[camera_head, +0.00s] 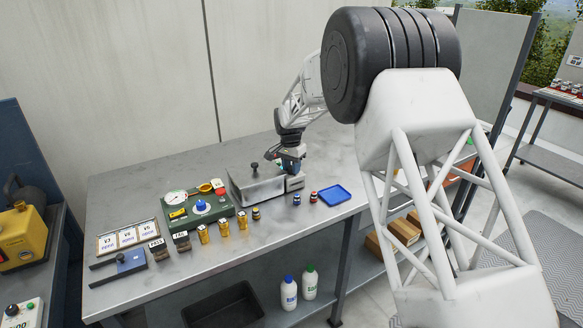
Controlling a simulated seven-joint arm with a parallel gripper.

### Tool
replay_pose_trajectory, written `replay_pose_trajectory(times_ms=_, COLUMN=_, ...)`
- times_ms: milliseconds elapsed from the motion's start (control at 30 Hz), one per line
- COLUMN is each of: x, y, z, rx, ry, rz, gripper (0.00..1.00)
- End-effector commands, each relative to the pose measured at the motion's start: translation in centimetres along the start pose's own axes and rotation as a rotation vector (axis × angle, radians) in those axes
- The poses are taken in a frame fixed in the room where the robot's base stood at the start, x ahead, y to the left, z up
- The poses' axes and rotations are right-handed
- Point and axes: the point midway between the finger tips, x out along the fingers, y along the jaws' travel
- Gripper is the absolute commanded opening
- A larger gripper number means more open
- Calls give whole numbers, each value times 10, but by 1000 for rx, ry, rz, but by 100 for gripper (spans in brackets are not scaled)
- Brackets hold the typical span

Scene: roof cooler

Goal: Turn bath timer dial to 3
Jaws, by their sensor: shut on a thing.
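The steel bath (257,187), a box with a black-knobbed lid, stands at the back middle of the bench. A small grey housing (295,184) sits at its right end. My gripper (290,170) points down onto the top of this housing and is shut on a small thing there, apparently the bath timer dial. The fingers hide the dial, so its pointer and numbers cannot be read.
A green panel (184,221) with a gauge and blue knob is left of the bath. Several brass cylinders (223,227) and small dark-capped vials (313,197) line the front. A blue tray (336,195) lies right. Labelled cards (127,237) lie left.

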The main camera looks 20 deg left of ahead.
Motion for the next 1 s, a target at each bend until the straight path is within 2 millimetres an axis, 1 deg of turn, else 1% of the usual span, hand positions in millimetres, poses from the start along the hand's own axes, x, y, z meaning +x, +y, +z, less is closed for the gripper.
replay_pose_trajectory(times_ms=200, x=-1, y=0, z=0, rx=143, ry=-6, rz=-1, gripper=9)
replay_pose_trajectory(times_ms=400, x=-1, y=0, z=-1, rx=216, ry=-9, rz=-1, gripper=9)
replay_pose_trajectory(times_ms=900, x=-1, y=0, z=-1, rx=239, ry=-10, rz=-1, gripper=9)
replay_pose_trajectory(times_ms=933, x=-1, y=0, z=-1, rx=239, ry=-10, rz=-1, gripper=38)
replay_pose_trajectory(times_ms=1000, x=-1, y=0, z=0, rx=239, ry=-10, rz=-1, gripper=48)
